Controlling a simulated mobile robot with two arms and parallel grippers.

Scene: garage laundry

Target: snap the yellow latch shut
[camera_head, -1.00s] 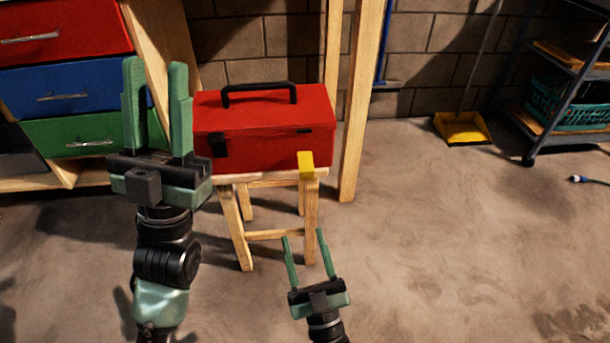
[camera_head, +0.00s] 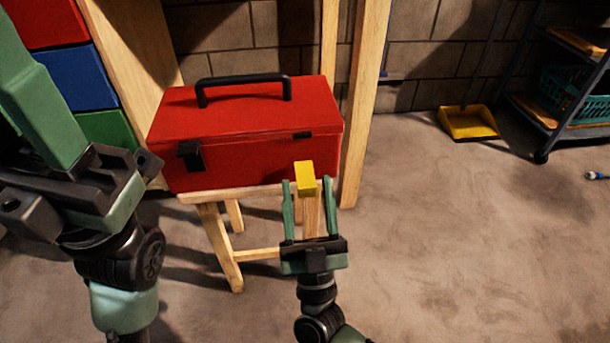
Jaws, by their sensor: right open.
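The yellow latch (camera_head: 306,177) is at the front right of the red toolbox (camera_head: 245,125), low down near the edge of the wooden stool. It sits below a small black piece (camera_head: 302,134) near the lid seam. The lid looks closed. My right gripper (camera_head: 306,185) is open, one finger on each side of the latch in the picture; I cannot tell whether they touch it. My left gripper (camera_head: 50,125) is large at the left edge, away from the toolbox. It is partly cut off, so I cannot tell its opening.
The toolbox stands on a small wooden stool (camera_head: 232,254). A black clasp (camera_head: 190,155) is at its front left. Wooden posts (camera_head: 362,100) stand behind right. Coloured drawers (camera_head: 72,80) are at left. The floor to the right is clear up to a yellow dustpan (camera_head: 468,123).

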